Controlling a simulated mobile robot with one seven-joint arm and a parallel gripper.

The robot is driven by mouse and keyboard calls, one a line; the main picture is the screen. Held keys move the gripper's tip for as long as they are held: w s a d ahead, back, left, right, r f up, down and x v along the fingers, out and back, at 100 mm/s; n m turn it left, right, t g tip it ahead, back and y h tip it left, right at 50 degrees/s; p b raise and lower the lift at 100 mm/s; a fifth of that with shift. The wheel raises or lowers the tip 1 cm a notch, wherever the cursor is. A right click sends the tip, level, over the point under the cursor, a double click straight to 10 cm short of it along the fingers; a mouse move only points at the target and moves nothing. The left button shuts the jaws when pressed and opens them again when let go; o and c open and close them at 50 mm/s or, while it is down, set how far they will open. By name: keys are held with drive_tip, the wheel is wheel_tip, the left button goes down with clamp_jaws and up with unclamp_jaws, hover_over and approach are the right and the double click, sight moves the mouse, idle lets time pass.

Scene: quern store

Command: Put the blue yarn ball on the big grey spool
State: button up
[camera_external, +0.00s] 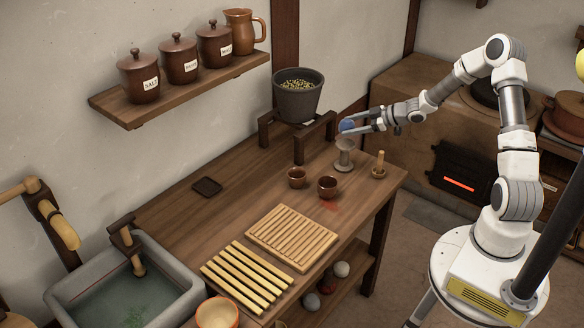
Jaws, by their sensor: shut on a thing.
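The blue yarn ball (347,125) is between the fingers of my gripper (352,124), which is shut on it; the fingers partly hide the ball. The big grey spool (344,158) stands upright on the wooden table (230,215) near its far right part. In the picture the ball shows just above the spool's top. I cannot tell from this view whether they touch or how exactly they line up in depth.
Two brown cups (327,186) and a small wooden peg on a base (379,167) stand near the spool. A grey pot (298,97) on a wooden stand rises behind left. Slatted racks (291,238) lie in front. Several balls (341,269) lie on the lower shelf.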

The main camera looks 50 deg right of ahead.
drive_tip(key=shift+f+b, duration=0.5)
drive_tip(key=shift+f, duration=1.35)
drive_tip(key=shift+f, duration=0.15)
drive_tip(key=o, duration=1.4)
drive_tip(key=shift+c, duration=0.2)
drive_tip(key=shift+s+d+r, duration=0.1)
drive_tip(key=shift+r, duration=0.2)
drive_tip(key=p+v, duration=0.2)
drive_tip(key=v, duration=0.9)
drive_tip(key=shift+s+r+p, duration=0.1)
drive_tip(key=shift+s+p, duration=0.2)
drive_tip(key=shift+s, duration=0.05)
